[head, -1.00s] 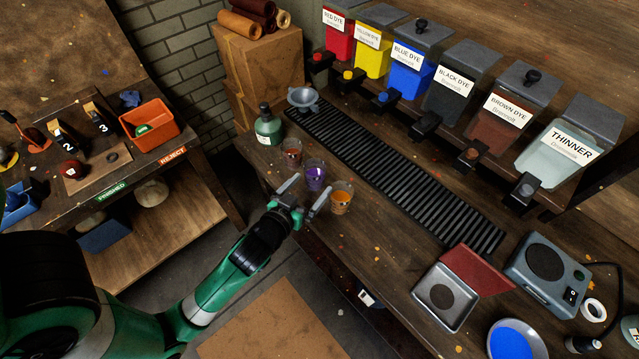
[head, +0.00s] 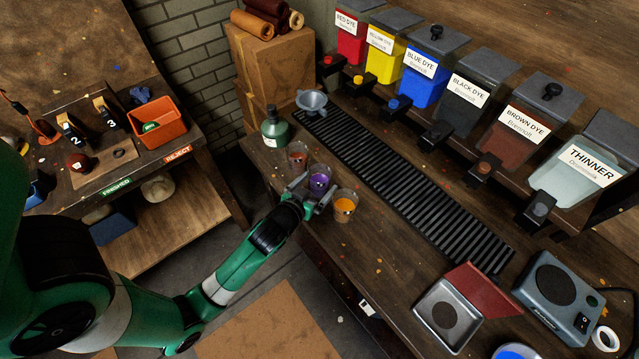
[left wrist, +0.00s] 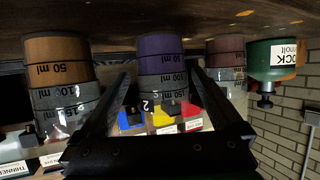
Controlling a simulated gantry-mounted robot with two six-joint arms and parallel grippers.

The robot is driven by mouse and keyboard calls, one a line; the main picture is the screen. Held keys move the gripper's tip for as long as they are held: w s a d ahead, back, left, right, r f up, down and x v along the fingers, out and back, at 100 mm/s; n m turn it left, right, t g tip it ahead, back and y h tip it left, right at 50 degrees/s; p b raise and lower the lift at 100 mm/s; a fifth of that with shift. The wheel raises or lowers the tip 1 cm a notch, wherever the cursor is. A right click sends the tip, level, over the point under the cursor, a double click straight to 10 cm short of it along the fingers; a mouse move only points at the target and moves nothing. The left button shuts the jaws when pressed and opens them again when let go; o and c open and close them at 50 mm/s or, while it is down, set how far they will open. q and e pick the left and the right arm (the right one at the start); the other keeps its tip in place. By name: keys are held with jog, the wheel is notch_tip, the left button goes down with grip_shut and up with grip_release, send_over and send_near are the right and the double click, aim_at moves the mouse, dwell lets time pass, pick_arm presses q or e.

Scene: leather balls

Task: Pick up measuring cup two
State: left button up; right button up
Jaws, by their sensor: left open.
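Measuring cup two is the clear cup with purple liquid (head: 319,180), the middle of three cups in a row on the bench. In the left wrist view, upside down, the purple cup (left wrist: 161,52) bears a "2". My left gripper (head: 316,186) is open, with one finger on each side of the purple cup. In the left wrist view the cup stands between the fingers (left wrist: 160,80), with gaps visible, so it is not clamped. My right gripper is not in view.
A red-brown cup (head: 297,154) and an orange cup (head: 344,205) stand close on either side. A green bottle (head: 274,128) and a grey funnel (head: 312,102) are behind. A black slatted grate (head: 400,190) runs below the dye dispensers.

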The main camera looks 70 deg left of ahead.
aim_at(325, 168)
pick_arm(q)
jog(key=x, duration=0.2)
jog(key=b+x, duration=0.1)
jog(key=x, duration=0.2)
jog(key=shift+a+r, duration=0.2)
jog(key=shift+a, duration=0.05)
jog(key=c, duration=1.4)
jog(key=shift+r, duration=0.1)
jog(key=shift+r, duration=0.55)
notch_tip(325, 168, up, 3)
jog(key=shift+s+d+f+p, duration=0.1)
jog(key=shift+d+f+p, duration=0.1)
jog(key=shift+p, duration=0.5)
jog(key=shift+w+d+r+p+v, duration=0.1)
jog(key=shift+w+r+p+v, duration=0.3)
jog(key=shift+p+v, duration=1.5)
jog(key=shift+w+d+r+p+v, duration=0.1)
jog(key=shift+w+r+p+v, duration=0.35)
jog(key=shift+v, duration=3)
jog(key=shift+w+d+r+p+v, duration=0.15)
jog(key=shift+r+p+v, duration=0.6)
jog(key=shift+v, duration=1.95)
